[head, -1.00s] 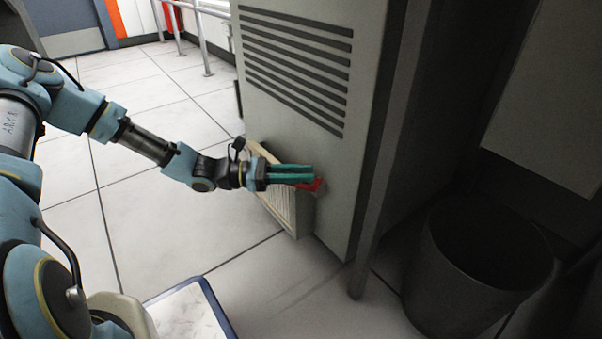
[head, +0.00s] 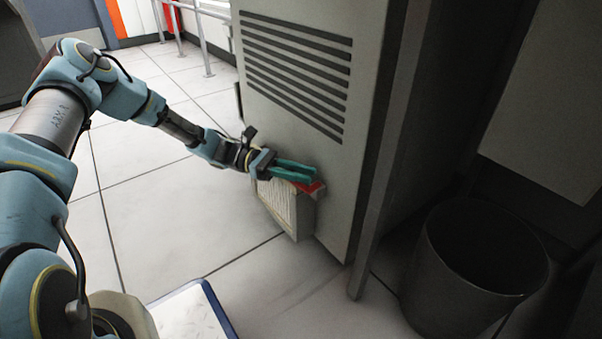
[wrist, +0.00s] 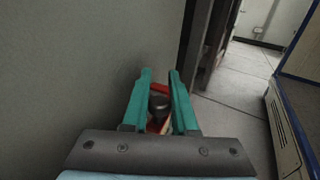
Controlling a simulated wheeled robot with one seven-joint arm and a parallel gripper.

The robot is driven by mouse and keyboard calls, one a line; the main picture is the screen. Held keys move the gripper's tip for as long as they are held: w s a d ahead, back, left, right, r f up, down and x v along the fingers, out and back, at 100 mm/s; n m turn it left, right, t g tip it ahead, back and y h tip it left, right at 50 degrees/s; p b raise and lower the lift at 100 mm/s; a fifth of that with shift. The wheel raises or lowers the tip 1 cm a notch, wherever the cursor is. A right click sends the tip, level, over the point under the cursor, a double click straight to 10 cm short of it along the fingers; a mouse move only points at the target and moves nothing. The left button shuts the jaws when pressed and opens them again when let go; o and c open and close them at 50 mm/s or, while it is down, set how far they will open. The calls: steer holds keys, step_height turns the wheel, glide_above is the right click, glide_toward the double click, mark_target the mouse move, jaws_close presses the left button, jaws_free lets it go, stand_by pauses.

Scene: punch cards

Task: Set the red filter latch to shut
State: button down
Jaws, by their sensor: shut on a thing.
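The red latch (head: 314,188) sits low on the face of the grey cabinet (head: 345,185), at the top of a pale pleated filter (head: 288,212). My gripper (head: 313,175), with teal fingers, is at the latch and covers much of it in the head view. In the wrist view, my gripper (wrist: 160,75) has a red piece (wrist: 159,88) and a dark rounded part between its fingers. It is shut on the latch; the exact contact is partly hidden. The filter stands out from the cabinet's lower left edge.
A dark bin (head: 470,265) stands right of the cabinet, beyond a grey upright post (head: 378,200). A blue-edged white platform (head: 195,315) is at the bottom. The tiled floor (head: 170,220) left of the cabinet is clear.

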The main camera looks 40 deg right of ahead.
steer(key=shift+y, duration=0.3)
steer(key=c, duration=0.7)
jaws_free()
